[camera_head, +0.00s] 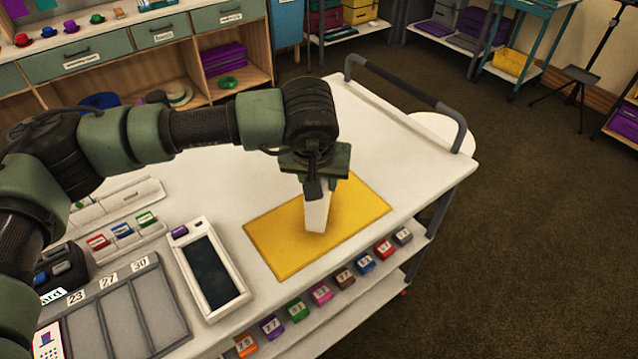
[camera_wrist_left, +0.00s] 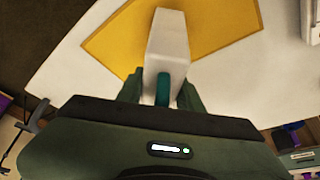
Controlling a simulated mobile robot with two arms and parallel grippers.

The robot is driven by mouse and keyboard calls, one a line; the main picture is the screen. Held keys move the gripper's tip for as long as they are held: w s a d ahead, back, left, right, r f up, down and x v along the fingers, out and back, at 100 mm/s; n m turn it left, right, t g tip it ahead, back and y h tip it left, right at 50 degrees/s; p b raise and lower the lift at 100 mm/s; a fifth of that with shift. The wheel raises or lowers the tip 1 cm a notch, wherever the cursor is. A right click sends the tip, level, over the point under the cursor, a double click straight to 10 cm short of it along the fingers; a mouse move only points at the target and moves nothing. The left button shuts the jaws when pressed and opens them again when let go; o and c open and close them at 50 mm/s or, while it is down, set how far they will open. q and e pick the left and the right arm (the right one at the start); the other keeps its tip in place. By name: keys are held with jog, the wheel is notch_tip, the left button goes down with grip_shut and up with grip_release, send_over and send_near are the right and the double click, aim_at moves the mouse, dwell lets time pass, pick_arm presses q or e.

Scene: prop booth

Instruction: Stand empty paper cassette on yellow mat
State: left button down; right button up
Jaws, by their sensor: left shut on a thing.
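The yellow mat (camera_head: 275,248) lies flat on the white cart top, and it also shows in the left wrist view (camera_wrist_left: 115,42). My left gripper (camera_head: 318,190) points down over the mat and is shut on a white, block-like paper cassette (camera_head: 317,216). The cassette is upright in the head view, with its lower end over the mat; I cannot tell whether it touches. In the left wrist view the cassette (camera_wrist_left: 168,45) extends out from between the fingers (camera_wrist_left: 160,92), with a teal part near the grip. My right gripper is not in view.
A white device with a dark screen (camera_head: 210,270) lies left of the mat, beside a grey compartment tray (camera_head: 125,310) with numbered labels. Several coloured tagged blocks (camera_head: 322,292) line the shelf below the cart's front edge. A grey handle rail (camera_head: 410,88) rises at the far end.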

pick_arm(q)
jog(key=shift+f, duration=0.95)
jog(key=shift+f, duration=0.2)
jog(key=c, duration=1)
grip_release()
jog(key=shift+c, duration=0.2)
jog(key=shift+o, duration=0.6)
